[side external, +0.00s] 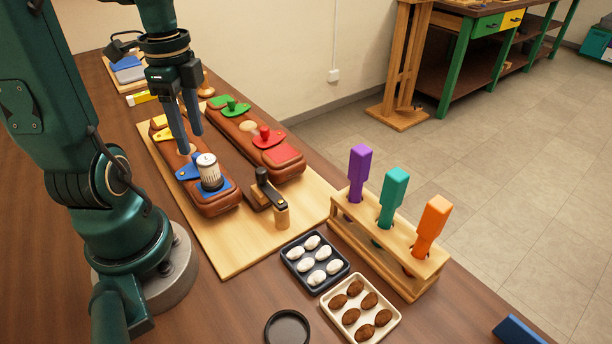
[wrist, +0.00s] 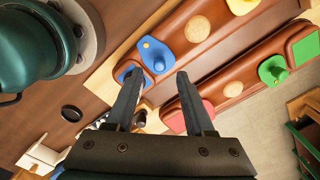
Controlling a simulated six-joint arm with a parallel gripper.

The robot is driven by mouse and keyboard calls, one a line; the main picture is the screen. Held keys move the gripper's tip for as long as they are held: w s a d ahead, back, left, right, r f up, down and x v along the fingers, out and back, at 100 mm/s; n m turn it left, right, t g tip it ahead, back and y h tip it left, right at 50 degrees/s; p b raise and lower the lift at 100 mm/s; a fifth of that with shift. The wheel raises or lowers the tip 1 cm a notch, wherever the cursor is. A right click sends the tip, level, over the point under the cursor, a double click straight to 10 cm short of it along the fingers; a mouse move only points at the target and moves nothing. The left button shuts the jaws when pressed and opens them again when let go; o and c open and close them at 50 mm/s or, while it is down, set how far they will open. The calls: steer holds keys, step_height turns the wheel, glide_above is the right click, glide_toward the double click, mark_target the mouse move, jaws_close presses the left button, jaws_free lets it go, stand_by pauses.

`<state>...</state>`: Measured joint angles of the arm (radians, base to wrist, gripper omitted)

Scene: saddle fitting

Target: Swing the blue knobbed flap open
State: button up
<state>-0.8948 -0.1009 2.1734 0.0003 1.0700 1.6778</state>
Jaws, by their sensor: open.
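The blue flap (side external: 187,171) lies on top of the near brown padded block (side external: 222,207), with a yellow dot on it. In the wrist view the blue flap (wrist: 151,50) shows a rounded blue knob at its end nearest my fingers. My gripper (side external: 190,143) is open and empty, with its fingers pointing down above the near block. In the wrist view, the knob lies between my fingertips (wrist: 157,73) in the picture, with no visible contact.
A far padded block (side external: 290,167) carries a red flap (side external: 267,139) and a green flap (side external: 237,109). A dark clamp-like piece (side external: 263,190) stands right of the near block. Trays of white and brown pieces and a rack of coloured handles (side external: 385,255) stand farther right.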

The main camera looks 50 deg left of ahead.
mark_target(196, 154)
steer(key=shift+f, duration=2.05)
jaws_close()
